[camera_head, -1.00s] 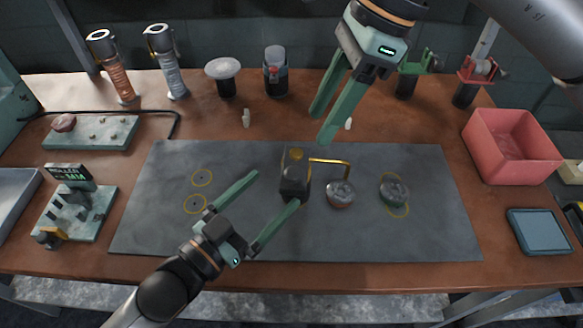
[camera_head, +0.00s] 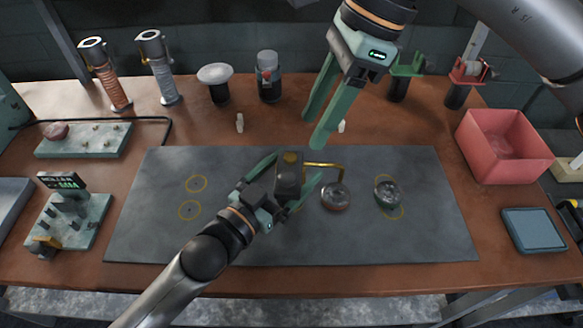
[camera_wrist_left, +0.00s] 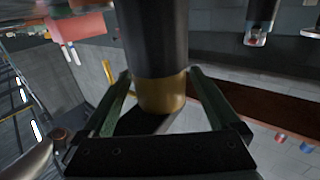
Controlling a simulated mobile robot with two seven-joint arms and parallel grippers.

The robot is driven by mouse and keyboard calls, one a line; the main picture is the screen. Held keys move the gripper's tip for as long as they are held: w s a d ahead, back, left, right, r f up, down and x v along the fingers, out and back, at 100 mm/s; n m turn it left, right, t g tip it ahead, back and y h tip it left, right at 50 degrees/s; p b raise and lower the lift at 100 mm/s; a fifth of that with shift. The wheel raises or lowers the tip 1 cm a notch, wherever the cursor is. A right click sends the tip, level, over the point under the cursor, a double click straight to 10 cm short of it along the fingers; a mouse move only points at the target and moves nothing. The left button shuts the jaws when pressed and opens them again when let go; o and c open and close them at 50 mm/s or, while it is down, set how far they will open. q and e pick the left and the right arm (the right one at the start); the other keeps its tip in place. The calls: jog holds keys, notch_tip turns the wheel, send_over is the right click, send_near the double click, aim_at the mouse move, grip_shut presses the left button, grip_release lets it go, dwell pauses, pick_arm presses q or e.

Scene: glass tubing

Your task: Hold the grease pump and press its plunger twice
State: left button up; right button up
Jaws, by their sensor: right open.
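The grease pump (camera_head: 289,182) stands upright on the grey mat (camera_head: 230,245), with a dark body, a brass top and a brass spout pointing right. My left gripper (camera_head: 294,168) is open around it, one finger on each side. The left wrist view shows the pump's black and brass body (camera_wrist_left: 160,90) between the spread fingers; contact is not clear. My right gripper (camera_head: 312,130) is open and empty, pointing down above and behind the pump.
Two round metal parts (camera_head: 335,197) (camera_head: 387,194) sit right of the pump, one near the spout's end. Yellow rings mark the mat. A pink bin (camera_head: 500,145) and blue tray (camera_head: 533,230) are at right. Canisters (camera_head: 105,75) and a capped jar (camera_head: 268,78) stand behind.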

aim_at(287, 175)
pick_arm(q)
grip_shut()
pick_arm(e)
jog(key=shift+a+n, duration=0.2)
jog(key=shift+n, duration=0.2)
jog(key=c, duration=0.3)
jog(key=n, duration=0.1)
jog(key=a+n+h, duration=0.1)
jog(key=n, duration=0.1)
jog(key=a+n, duration=0.1)
jog(key=shift+s+a+h, duration=0.1)
jog(key=shift+s+h, duration=0.2)
jog(key=shift+h, duration=0.1)
jog(key=c, duration=0.5)
jog(key=n+h, duration=0.1)
jog(key=n, duration=0.1)
jog(key=a+n+h, duration=0.1)
jog(key=n, duration=0.2)
jog(key=shift+a+t, duration=0.2)
jog(key=shift+t, duration=0.1)
jog(key=shift+n, duration=0.3)
jog(key=shift+f, duration=3.35)
